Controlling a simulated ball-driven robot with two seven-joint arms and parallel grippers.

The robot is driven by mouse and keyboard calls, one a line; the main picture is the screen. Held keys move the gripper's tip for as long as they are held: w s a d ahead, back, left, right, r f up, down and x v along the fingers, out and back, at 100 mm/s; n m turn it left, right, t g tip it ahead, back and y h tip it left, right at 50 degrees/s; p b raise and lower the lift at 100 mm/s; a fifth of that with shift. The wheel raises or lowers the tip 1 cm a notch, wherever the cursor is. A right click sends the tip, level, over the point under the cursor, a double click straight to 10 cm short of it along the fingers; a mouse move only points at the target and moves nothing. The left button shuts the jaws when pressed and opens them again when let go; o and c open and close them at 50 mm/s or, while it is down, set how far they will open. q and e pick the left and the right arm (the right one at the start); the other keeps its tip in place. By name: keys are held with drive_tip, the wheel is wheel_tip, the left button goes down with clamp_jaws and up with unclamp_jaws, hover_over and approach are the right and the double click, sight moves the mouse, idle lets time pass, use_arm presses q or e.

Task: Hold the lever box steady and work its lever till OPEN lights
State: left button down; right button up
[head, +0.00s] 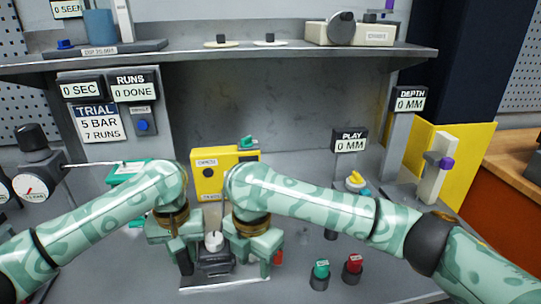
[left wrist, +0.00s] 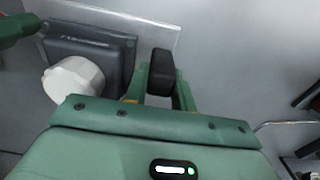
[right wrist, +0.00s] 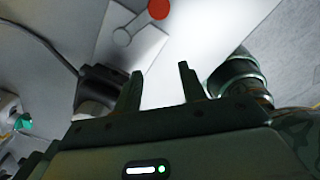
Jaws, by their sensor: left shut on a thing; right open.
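A dark grey box (head: 216,264) with a white knob (head: 214,240) on top stands on a pale plate (head: 225,285); I take it as the lever box. The knob also shows in the left wrist view (left wrist: 72,79). My left gripper (head: 186,262) is shut on a black block (left wrist: 161,72) at the box's left side. My right gripper (head: 262,262) is open to the right of the box, its fingers apart with nothing between them. A grey lever with a red ball end (right wrist: 158,9) shows beyond its fingers in the right wrist view. No lit OPEN sign is readable.
A yellow box (head: 209,182) stands behind my grippers. Green (head: 320,270) and red (head: 353,265) buttons stand to the right. A gauge (head: 38,180) is at the left, and a shelf (head: 225,58) spans the back. Bare bench lies at the front right.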

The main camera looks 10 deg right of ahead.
drive_tip(key=w+d+r+t, duration=0.1)
drive_tip(key=w+r, duration=0.1)
drive_tip(key=r, duration=0.4)
drive_tip(key=w+d+r+m+t+y, duration=0.1)
drive_tip(key=w+d+r, duration=0.1)
drive_tip(key=r, duration=0.5)
drive_tip(key=w+d+r+m+t, duration=0.1)
drive_tip(key=w+r, duration=0.2)
drive_tip(key=r, duration=0.3)
drive_tip(key=shift+w+d+r+t+y, duration=0.3)
drive_tip(key=shift+d+r+t+y, duration=0.05)
drive_tip(key=shift+r+t+y, duration=0.05)
